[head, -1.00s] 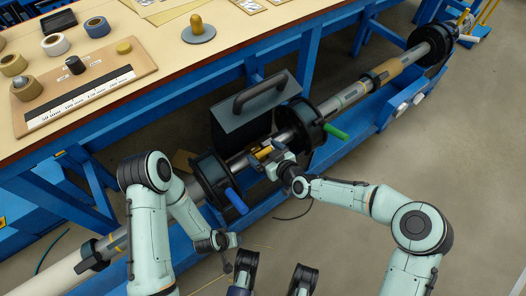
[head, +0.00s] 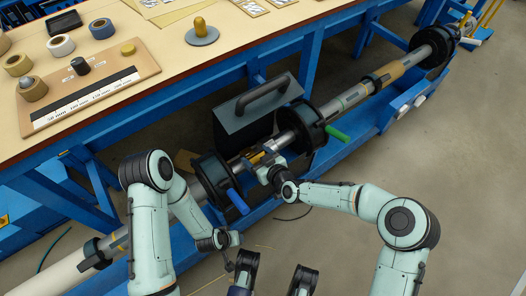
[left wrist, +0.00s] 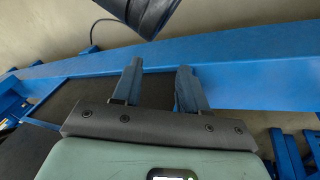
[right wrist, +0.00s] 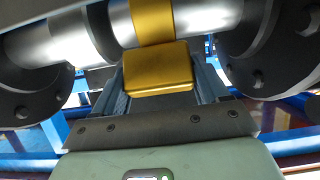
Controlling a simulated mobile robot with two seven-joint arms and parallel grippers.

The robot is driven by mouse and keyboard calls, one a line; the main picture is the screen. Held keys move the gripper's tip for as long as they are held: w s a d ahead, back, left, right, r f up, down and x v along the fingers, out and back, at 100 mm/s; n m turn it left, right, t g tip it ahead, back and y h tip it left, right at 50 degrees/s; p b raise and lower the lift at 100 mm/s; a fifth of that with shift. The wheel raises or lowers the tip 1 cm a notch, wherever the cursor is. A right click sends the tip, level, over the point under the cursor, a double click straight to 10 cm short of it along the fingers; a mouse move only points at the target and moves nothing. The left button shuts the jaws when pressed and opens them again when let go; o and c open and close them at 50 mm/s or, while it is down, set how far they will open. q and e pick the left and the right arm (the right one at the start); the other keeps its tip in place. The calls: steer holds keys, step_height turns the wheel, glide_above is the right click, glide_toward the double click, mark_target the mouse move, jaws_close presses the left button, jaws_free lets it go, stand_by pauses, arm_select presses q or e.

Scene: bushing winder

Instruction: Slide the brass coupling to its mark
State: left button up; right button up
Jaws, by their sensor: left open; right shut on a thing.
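The brass coupling (head: 256,158) sits around the steel shaft between two black flanges. In the right wrist view it shows as a brass band with a block-like brass tab (right wrist: 157,70). My right gripper (head: 265,167) is shut on this tab from the near side, a finger on each side of it. My left gripper (left wrist: 155,88) is open and empty in the left wrist view. It hangs low on the near side, over the blue frame and apart from the coupling. I cannot clearly make out the coupling's mark.
The left flange (head: 212,172) with a blue handle and the right flange (head: 300,125) with a green handle bound the coupling's stretch of shaft. A dark box (head: 240,118) with a handle stands behind. The workbench (head: 200,62) carries tape rolls.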

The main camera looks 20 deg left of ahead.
arm_select(q)
steer(key=shift+w+r, duration=0.1)
arm_select(e)
steer(key=shift+s+a, duration=0.2)
steer(key=shift+s, duration=0.05)
steer(key=o, duration=1.4)
steer(key=shift+s+d+r, duration=0.1)
steer(key=shift+d+r, duration=0.05)
steer(key=shift+d, duration=0.15)
arm_select(q)
steer(key=shift+g+h, duration=0.3)
steer(key=shift+g, duration=0.3)
steer(key=s+r, duration=0.1)
steer(key=s+d+r+p, duration=0.1)
steer(key=s+d+p, duration=0.1)
steer(key=s, duration=0.1)
steer(key=shift+s+d+r, duration=0.1)
steer(key=shift+r, duration=0.3)
arm_select(e)
steer(key=v, duration=1.2)
steer(key=shift+s+d+r, duration=0.1)
steer(key=shift+s+d, duration=0.15)
steer(key=shift+s, duration=0.05)
